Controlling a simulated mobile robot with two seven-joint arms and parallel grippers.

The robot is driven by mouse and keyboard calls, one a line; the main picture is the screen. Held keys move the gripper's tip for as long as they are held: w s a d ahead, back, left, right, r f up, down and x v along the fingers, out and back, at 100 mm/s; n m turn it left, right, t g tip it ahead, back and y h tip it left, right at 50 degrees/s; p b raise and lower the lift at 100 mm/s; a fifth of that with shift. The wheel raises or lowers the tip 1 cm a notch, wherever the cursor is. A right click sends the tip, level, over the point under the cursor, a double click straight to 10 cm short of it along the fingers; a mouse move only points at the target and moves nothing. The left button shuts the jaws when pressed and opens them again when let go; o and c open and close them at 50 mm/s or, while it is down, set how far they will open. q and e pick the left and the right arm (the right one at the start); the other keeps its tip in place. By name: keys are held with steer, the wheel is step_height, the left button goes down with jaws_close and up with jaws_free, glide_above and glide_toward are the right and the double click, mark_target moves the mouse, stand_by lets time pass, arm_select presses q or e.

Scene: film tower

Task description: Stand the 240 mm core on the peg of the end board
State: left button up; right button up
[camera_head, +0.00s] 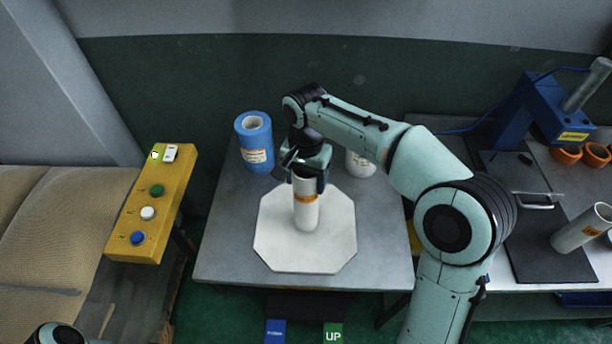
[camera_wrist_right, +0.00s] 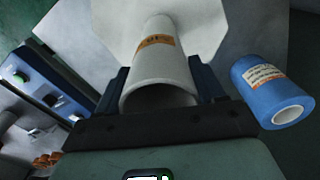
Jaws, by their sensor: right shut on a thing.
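A white core (camera_head: 306,215) with an orange label band is upright at the middle of the pale octagonal end board (camera_head: 275,238). My right gripper (camera_head: 306,180) is shut on the core near its top end, coming from above. In the right wrist view the core (camera_wrist_right: 156,68) runs between the two fingers (camera_wrist_right: 160,88), its open end towards the camera and its far end over the board (camera_wrist_right: 205,30). The peg is hidden, and I cannot tell whether the core is around it or rests on the board. My left gripper is out of view.
The board lies on a grey table (camera_head: 225,255). A blue roll (camera_head: 254,148) stands behind left, and a white roll (camera_head: 360,164) behind right, partly hidden by my arm. A yellow button box (camera_head: 150,205) is at left. Another white tube (camera_head: 578,230) lies on the right bench.

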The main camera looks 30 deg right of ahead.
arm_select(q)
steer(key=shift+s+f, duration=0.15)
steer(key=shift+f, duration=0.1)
arm_select(e)
steer(key=shift+f, duration=0.45)
stand_by(0.5)
steer(key=o, duration=1.7)
steer(key=shift+r, duration=0.1)
arm_select(q)
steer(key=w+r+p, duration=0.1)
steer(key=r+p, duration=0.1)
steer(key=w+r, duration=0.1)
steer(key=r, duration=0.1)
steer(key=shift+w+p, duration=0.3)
steer(key=shift+p, duration=0.1)
arm_select(e)
step_height(320, 180, up, 13)
steer(key=shift+r, duration=0.15)
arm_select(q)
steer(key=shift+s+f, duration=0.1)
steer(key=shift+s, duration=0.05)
